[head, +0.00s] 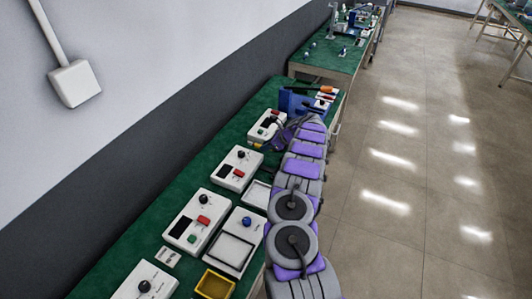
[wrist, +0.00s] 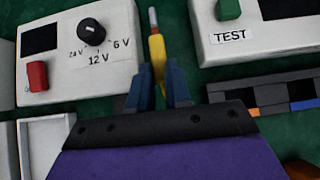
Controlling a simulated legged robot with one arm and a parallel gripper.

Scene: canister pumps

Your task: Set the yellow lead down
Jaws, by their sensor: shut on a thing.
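In the wrist view, the yellow lead (wrist: 157,50) has a silver metal tip and points away from me. My gripper (wrist: 158,88) is shut on its yellow body, with one blue finger on each side. The lead shows above the green bench top, and I cannot tell whether it touches it.
A white box with a voltage dial (wrist: 92,32) is left of the lead. A white TEST box (wrist: 260,30) is to the right, above a dark compartment strip (wrist: 270,98). A yellow tray (head: 215,285) sits near the front. Green bench top shows between the boxes.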

